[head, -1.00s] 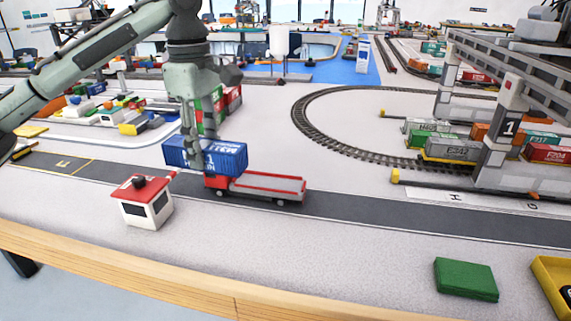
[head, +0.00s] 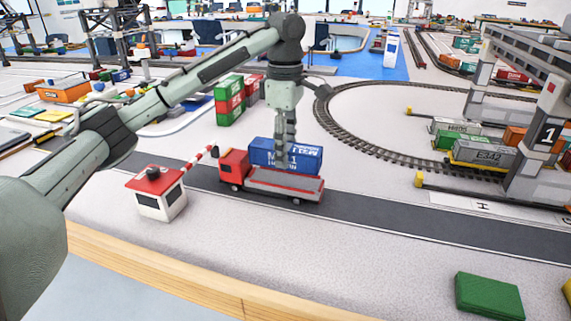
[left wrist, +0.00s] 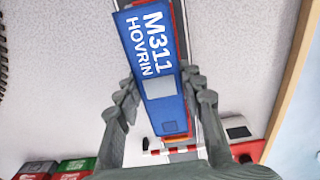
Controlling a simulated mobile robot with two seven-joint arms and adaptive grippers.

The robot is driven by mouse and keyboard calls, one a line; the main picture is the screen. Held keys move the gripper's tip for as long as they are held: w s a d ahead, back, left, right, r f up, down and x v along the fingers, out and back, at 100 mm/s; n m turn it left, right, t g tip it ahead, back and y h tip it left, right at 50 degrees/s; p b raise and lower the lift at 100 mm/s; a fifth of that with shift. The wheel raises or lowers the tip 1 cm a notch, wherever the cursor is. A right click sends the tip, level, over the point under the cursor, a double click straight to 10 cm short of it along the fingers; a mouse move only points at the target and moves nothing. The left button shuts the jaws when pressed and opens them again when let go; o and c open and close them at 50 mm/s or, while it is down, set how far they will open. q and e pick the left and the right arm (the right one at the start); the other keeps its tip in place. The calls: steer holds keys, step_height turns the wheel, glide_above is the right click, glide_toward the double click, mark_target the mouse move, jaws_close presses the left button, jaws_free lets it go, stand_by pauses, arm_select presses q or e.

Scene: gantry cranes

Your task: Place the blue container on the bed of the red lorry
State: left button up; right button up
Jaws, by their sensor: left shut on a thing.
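The blue container (head: 308,158), marked M311 HOVRIN, is gripped across its sides by my left gripper (head: 284,158). In the left wrist view, the container (left wrist: 156,50) lies between the two fingers of the gripper (left wrist: 160,85). The red lorry (head: 233,165) stands on the grey road with its cab to the left. The container appears level and above the lorry's grey bed (head: 285,184), whose near part shows. In the left wrist view it hides most of the lorry, with a red edge (left wrist: 182,30) showing along its right side. Whether it touches the bed is unclear.
A red-roofed hut (head: 160,200) with a striped barrier (head: 200,160) stands left of the lorry. Stacked green and red containers (head: 230,100) stand behind. A curved track (head: 335,130) and a gantry crane (head: 530,130) are to the right. The road right of the lorry is clear.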

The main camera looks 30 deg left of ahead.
arm_select(q)
steer(key=shift+f, duration=2.1)
steer(key=o, duration=1.2)
steer(key=shift+o, duration=0.2)
steer(key=shift+r, duration=0.1)
step_height(320, 180, up, 12)
steer(key=shift+r, duration=0.1)
